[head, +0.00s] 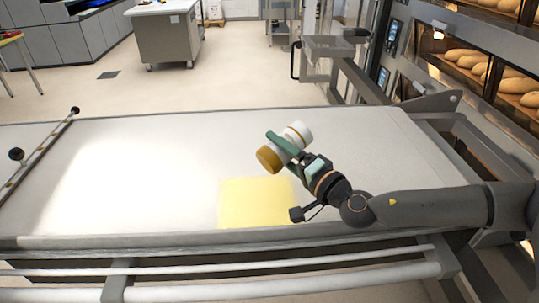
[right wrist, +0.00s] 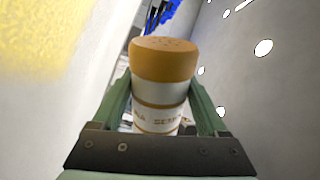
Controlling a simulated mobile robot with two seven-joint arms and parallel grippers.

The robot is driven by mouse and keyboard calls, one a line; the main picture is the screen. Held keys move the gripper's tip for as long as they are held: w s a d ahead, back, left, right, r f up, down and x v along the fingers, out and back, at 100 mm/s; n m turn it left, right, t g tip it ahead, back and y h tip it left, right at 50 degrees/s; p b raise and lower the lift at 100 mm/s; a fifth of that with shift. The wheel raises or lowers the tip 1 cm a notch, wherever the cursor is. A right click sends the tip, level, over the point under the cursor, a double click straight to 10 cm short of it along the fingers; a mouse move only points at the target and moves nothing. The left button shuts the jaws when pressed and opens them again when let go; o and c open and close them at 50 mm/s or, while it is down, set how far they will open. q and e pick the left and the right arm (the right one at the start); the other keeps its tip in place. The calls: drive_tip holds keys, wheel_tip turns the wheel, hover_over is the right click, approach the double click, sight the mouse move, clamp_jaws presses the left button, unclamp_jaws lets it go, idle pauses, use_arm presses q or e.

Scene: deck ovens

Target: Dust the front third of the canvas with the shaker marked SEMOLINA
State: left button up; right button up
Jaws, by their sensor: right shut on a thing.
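The shaker (head: 298,134) is white with an ochre perforated cap. My right gripper (head: 283,147) is shut around its body and holds it above the canvas (head: 375,140). The shaker is tipped over, its cap pointing down and to the left in the head view. In the right wrist view the shaker (right wrist: 160,92) stands between the green fingers, with a partly hidden label whose lettering is only partly readable. A yellow patch (head: 250,205) lies on the canvas at the front middle, just below the shaker in the picture. My left gripper is not in view.
A bar with black knobs (head: 45,150) lies across the canvas's left end. A metal rail (head: 280,272) runs along the front. Ovens with bread loaves (head: 470,65) stand at the right. A steel cabinet (head: 166,38) stands on the open floor behind.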

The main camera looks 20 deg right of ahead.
drive_tip(key=shift+w+d, duration=0.15)
drive_tip(key=shift+d, duration=0.4)
drive_tip(key=shift+w+d, duration=0.15)
drive_tip(key=shift+d, duration=0.35)
drive_tip(key=shift+s+d+f, duration=0.1)
drive_tip(key=shift+s+d, duration=0.85)
drive_tip(key=shift+d, duration=0.15)
drive_tip(key=s+d+b, duration=0.2)
drive_tip(key=d+b, duration=0.4)
drive_tip(key=d, duration=0.8)
drive_tip(key=w+a+p, duration=0.6)
drive_tip(key=w+a, duration=1)
drive_tip(key=a, duration=0.4)
drive_tip(key=w+d+b, duration=0.3)
drive_tip(key=d+b, duration=0.1)
drive_tip(key=d, duration=0.3)
drive_tip(key=s+a+r+m+p, duration=0.1)
drive_tip(key=r+m, duration=0.3)
drive_tip(key=m, duration=0.7)
drive_tip(key=a+r+m+p, duration=0.3)
drive_tip(key=r+m, duration=0.1)
drive_tip(key=m, duration=0.6)
drive_tip(key=shift+s+a+m, duration=0.15)
drive_tip(key=shift+s+m, duration=0.25)
